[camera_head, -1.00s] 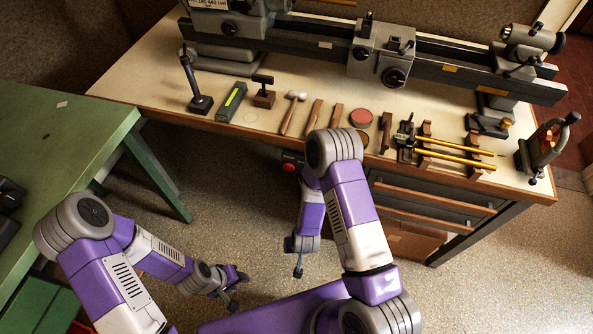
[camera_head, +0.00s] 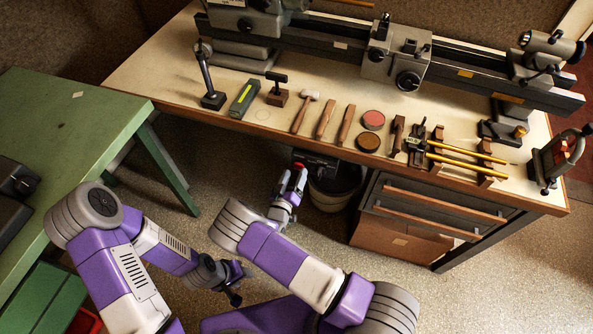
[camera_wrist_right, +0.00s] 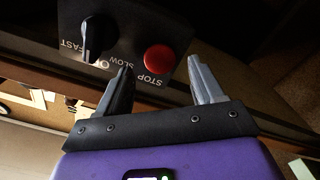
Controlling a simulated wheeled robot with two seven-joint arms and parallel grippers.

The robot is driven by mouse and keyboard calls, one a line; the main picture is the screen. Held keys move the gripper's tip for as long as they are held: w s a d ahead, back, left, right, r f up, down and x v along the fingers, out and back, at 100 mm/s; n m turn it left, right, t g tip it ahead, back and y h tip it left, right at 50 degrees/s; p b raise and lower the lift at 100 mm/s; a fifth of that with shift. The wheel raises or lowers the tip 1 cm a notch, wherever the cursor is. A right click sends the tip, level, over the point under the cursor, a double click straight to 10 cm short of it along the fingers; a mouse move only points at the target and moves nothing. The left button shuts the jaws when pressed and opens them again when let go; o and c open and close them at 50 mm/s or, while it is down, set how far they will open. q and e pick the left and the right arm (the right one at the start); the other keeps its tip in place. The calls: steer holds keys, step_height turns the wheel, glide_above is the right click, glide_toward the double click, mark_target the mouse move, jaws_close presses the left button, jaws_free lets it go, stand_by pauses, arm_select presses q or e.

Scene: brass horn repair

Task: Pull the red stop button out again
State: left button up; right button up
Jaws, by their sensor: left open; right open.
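The red stop button (camera_wrist_right: 160,58) is a round cap on a dark control box (camera_wrist_right: 125,28), beside the printed word STOP. It also shows as a small red spot under the table edge in the head view (camera_head: 298,166). My right gripper (camera_wrist_right: 160,64) is open and empty, its two fingertips pointing at the box with the button between them in the picture. The fingers look apart from the button; the exact gap cannot be told. My left gripper (camera_head: 240,284) is open and empty, low over the floor at left of centre.
A black selector knob (camera_wrist_right: 97,35) sits beside the button on the box. The wooden bench edge (camera_head: 290,138) runs just above. A bin (camera_head: 334,190) and drawers (camera_head: 435,212) stand to the right under the bench. A green table (camera_head: 70,115) stands left.

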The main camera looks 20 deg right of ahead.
mark_target(298, 166)
steer(key=shift+x, duration=1.4)
